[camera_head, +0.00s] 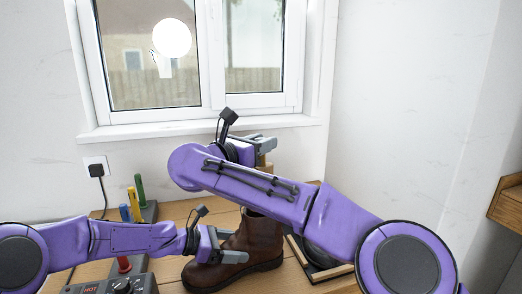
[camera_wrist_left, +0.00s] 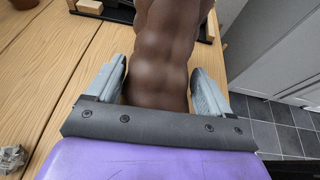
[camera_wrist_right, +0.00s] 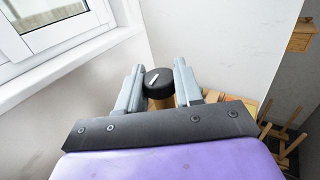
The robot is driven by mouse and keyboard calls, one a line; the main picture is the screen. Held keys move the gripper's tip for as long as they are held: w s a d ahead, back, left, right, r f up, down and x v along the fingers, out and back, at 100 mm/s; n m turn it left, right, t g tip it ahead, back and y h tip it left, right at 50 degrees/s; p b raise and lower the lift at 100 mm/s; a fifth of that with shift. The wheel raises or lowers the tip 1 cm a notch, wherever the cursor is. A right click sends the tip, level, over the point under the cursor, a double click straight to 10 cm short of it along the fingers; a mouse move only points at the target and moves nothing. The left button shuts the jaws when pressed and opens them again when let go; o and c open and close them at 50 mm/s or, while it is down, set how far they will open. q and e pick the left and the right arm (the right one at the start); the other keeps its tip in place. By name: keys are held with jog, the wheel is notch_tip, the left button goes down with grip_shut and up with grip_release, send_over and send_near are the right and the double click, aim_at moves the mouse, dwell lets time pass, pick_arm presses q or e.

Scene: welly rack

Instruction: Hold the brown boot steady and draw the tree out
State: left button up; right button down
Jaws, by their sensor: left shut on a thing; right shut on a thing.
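The brown boot (camera_head: 262,238) stands on the wooden table in the head view, toe toward the lower left. My left gripper (camera_head: 225,248) is shut on it low down; the left wrist view shows the boot (camera_wrist_left: 160,65) between both fingers. My right gripper (camera_head: 264,146) is raised above and behind the boot. It is shut on the tree, whose dark round knob (camera_wrist_right: 158,82) and a bit of wood below show between the fingers in the right wrist view. My right arm hides the boot's top in the head view, so I cannot tell how far the tree sits inside.
A grey holder (camera_head: 149,212) with coloured handles and a control box (camera_head: 122,286) marked HOT stand left of the boot. A dark tray with a wooden edge (camera_head: 330,272) lies right of it. The window sill (camera_head: 200,128) and wall are close behind my right gripper.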

pick_arm(q)
jog(key=shift+f, duration=0.1)
pick_arm(e)
jog(key=shift+r, duration=1.5)
pick_arm(q)
jog(key=o, duration=1.4)
